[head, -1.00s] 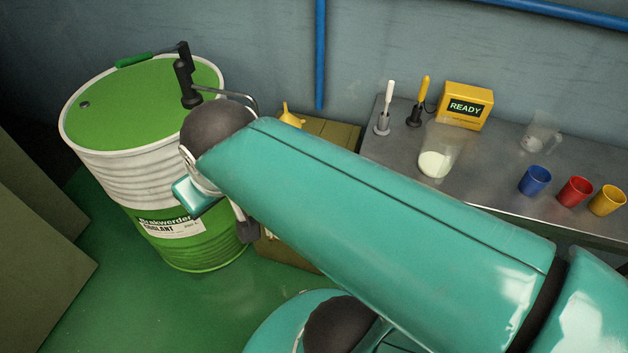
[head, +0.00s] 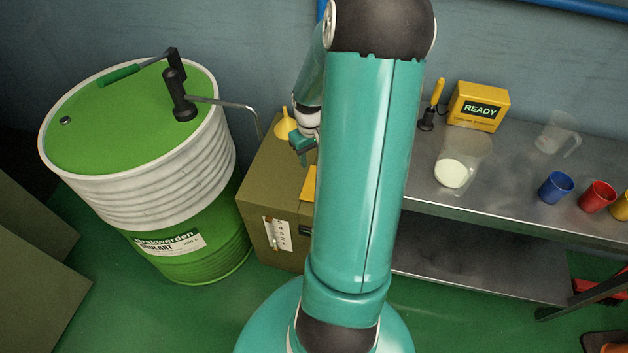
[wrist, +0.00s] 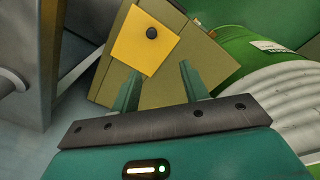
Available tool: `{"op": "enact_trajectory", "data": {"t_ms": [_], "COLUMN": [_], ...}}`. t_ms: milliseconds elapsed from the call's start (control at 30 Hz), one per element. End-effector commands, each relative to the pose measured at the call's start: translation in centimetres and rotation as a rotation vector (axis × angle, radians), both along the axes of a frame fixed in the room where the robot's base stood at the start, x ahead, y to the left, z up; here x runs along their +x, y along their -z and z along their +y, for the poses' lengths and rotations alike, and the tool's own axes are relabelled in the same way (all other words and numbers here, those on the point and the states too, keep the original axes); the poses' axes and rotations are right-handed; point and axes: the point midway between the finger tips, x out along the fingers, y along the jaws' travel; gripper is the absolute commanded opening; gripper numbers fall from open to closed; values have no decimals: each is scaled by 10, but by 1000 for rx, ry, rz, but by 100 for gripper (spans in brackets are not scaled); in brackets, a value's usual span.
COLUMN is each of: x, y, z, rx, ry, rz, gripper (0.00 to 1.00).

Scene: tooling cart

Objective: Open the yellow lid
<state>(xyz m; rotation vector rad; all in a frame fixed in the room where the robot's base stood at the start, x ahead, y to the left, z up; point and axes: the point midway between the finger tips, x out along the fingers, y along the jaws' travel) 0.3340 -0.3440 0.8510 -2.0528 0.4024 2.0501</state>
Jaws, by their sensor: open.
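The yellow lid (wrist: 140,48) is a flat square with a round black knob (wrist: 152,33), lying shut on top of an olive cabinet. In the head view only a yellow sliver of the lid (head: 309,184) shows beside my arm, which hides the rest. My gripper (wrist: 160,70) is open and empty, its two fingers apart and pointing toward the cabinet top. In the head view my gripper (head: 303,150) hangs above the cabinet, near a yellow funnel (head: 285,126). The knob lies ahead of the fingers, and nothing touches it.
A green and white coolant drum (head: 140,195) with a hand pump (head: 178,95) stands left of the olive cabinet (head: 262,190). The pump's spout reaches toward the cabinet. A steel cart (head: 500,195) with cups and a jug stands at right.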

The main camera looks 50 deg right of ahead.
Motion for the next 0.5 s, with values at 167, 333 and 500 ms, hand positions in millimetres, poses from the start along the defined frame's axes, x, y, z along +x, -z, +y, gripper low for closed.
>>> {"op": "enact_trajectory", "data": {"t_ms": [167, 333, 500], "x": [-17, -18, -16], "y": [30, 44, 72], "z": [-20, -22, -22], "rx": [43, 47, 49], "ry": [32, 33, 33], "rz": [-5, -5, -5], "gripper": [45, 45, 45]}}
